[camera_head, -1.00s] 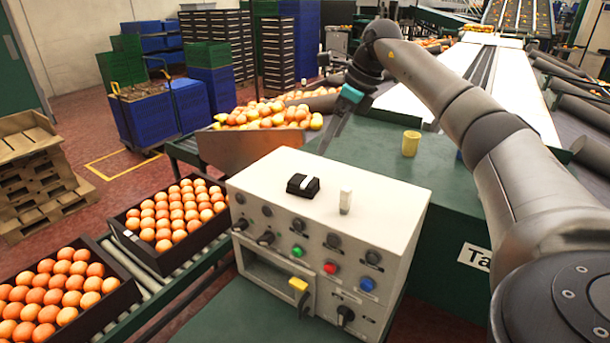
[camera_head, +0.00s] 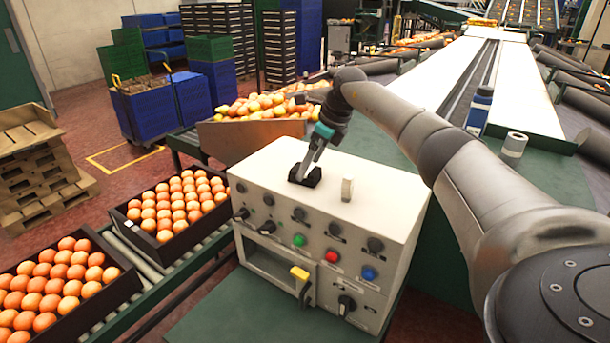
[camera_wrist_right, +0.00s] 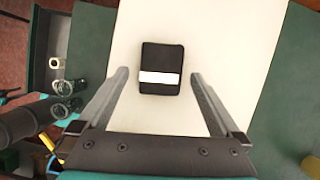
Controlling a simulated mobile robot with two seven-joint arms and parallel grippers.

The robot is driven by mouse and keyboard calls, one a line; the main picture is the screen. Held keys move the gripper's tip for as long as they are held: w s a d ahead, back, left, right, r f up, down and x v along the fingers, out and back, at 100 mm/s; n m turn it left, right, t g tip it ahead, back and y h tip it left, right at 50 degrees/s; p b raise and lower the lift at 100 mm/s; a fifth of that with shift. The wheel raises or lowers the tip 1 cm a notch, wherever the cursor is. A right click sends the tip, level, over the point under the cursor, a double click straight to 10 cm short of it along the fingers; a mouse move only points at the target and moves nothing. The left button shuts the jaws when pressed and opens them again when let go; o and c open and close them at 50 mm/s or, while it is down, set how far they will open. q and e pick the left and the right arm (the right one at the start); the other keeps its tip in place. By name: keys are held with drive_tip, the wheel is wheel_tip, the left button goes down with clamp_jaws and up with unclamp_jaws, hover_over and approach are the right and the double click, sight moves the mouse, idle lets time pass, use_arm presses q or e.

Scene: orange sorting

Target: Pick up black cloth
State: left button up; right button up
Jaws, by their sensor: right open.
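The black cloth (camera_head: 313,179) is a small folded bundle with a white band, lying on top of the white control box (camera_head: 265,163). In the right wrist view the cloth (camera_wrist_right: 162,54) sits between the two fingers, with a gap on each side. My right gripper (camera_head: 304,174) is open and points down at the cloth; its fingers hide part of it in the head view. The right gripper (camera_wrist_right: 160,75) holds nothing. How far the fingertips are above the box top is hard to tell. My left gripper is not in view.
A small white upright object (camera_head: 347,189) stands right of the cloth on the box. Orange trays (camera_head: 125,225) sit on the roller conveyor at left. A heaped fruit bin (camera_head: 235,140) is behind. A blue bottle (camera_head: 479,112) and white roll (camera_head: 514,146) stand right of my arm.

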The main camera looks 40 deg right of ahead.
drive_tip(key=shift+x, duration=1.25)
drive_tip(key=shift+c, duration=0.2)
drive_tip(key=c, duration=1.3)
drive_tip(key=shift+r, duration=0.1)
